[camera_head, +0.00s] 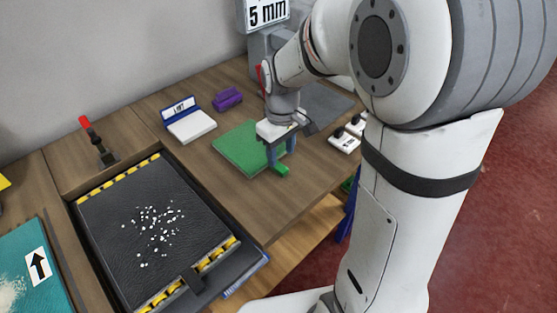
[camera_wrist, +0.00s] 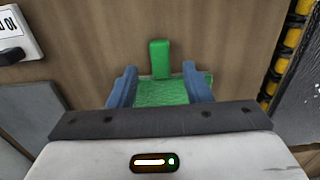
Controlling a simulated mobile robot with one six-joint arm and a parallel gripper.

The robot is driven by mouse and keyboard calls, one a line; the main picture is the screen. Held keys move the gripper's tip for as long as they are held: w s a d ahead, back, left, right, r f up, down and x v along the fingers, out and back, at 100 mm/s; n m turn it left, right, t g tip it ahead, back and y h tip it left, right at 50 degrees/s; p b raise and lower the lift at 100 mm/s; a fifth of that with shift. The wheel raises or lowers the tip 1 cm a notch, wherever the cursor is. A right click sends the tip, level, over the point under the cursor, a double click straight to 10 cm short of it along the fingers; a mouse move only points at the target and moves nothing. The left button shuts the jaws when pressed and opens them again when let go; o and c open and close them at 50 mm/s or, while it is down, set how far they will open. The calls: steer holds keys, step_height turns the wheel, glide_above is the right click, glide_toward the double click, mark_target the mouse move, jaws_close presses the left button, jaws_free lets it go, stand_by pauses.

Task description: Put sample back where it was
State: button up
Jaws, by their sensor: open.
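A green mat-like sample (camera_head: 238,148) lies flat on the wooden table in the head view. A small green tab (camera_head: 282,171) sticks out near its front edge, below my gripper. My gripper (camera_head: 280,158) points down over the right front part of the green piece, with its blue fingers apart. In the wrist view the open fingers (camera_wrist: 159,72) stand on either side of a green strip (camera_wrist: 165,94), with the tab (camera_wrist: 160,48) beyond them. The gripper body hides the rest of the green piece there. I cannot tell whether the tab and mat are one piece.
A white labelled box (camera_head: 190,125) and a purple block (camera_head: 228,97) stand behind. White labelled blocks (camera_head: 345,142) are at the right. A black tray (camera_head: 150,225) with white bits and yellow-striped edges lies at the left front. A red-handled clamp (camera_head: 97,140) stands behind it.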

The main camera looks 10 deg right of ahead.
step_height(320, 180, up, 6)
steer(key=r, duration=0.1)
steer(key=s+d+m+t, duration=0.1)
steer(key=s+d+m, duration=0.1)
steer(key=s, duration=0.5)
steer(key=s+d+m+t, duration=0.1)
steer(key=s+d+m, duration=0.2)
steer(key=s, duration=0.4)
steer(key=shift+s+f+m, duration=0.4)
steer(key=shift+m, duration=0.5)
